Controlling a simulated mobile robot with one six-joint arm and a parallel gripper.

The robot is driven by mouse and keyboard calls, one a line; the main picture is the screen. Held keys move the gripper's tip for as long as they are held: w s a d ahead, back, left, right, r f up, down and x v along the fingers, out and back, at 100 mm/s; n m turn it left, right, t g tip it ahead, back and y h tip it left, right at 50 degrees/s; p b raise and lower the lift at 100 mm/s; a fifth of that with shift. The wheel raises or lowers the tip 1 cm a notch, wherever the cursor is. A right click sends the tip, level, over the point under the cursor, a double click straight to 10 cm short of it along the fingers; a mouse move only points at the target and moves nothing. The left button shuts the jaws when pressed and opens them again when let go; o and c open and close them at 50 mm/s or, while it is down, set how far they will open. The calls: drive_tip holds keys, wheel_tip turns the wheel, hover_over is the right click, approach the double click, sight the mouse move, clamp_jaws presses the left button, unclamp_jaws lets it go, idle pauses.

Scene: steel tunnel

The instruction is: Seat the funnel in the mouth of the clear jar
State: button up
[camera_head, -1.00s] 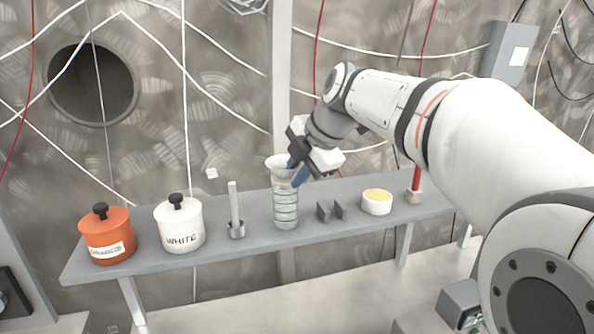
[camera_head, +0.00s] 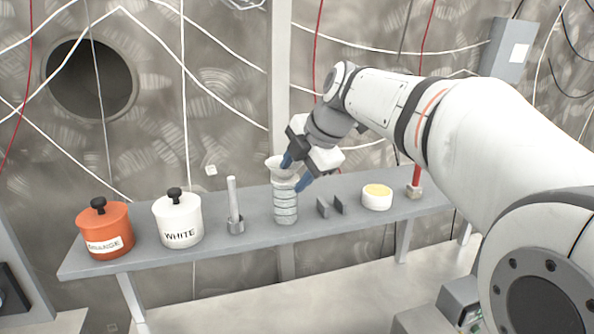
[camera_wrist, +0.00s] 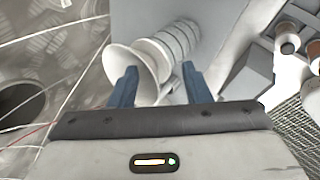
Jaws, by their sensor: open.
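The clear ribbed jar (camera_head: 286,207) stands upright on the grey shelf. The pale funnel (camera_head: 277,164) sits at the jar's mouth, wide end up, and looks in line with the jar. How deep its stem goes is hidden. My gripper (camera_head: 295,172) is open at the funnel and the top of the jar, one blue finger on each side. In the wrist view the funnel (camera_wrist: 122,62) and the jar (camera_wrist: 182,40) lie just beyond and between the parted fingers (camera_wrist: 160,86). I cannot tell whether a finger still touches the funnel.
On the shelf (camera_head: 130,254) stand an orange lidded pot (camera_head: 106,228), a white lidded pot (camera_head: 178,212) and a rod in a holder (camera_head: 234,205) left of the jar. Right of it are a dark slotted block (camera_head: 329,208), a white dish with yellow content (camera_head: 377,197) and a red upright piece (camera_head: 417,178).

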drive_tip(key=p+v, duration=0.2)
drive_tip(key=v, duration=0.5)
drive_tip(key=shift+s+d+r, duration=0.15)
drive_tip(key=shift+r, duration=0.15)
drive_tip(key=s+d+f+m+h, duration=0.1)
drive_tip(key=s+d+f+m, duration=0.2)
drive_tip(key=s+f+m, duration=0.4)
drive_tip(key=s+d+f+m+g+h, duration=0.1)
drive_tip(key=s+d+f+m+h, duration=0.1)
drive_tip(key=s+d+f+m, duration=0.2)
drive_tip(key=s+d+f+m+h, duration=0.1)
drive_tip(key=s+d+f+m, duration=0.3)
drive_tip(key=s+f+m, duration=0.5)
wheel_tip(320, 180, down, 4)
drive_tip(key=m, duration=0.5)
drive_tip(key=shift+s+r+h, duration=0.25)
drive_tip(key=shift+s+h, duration=0.15)
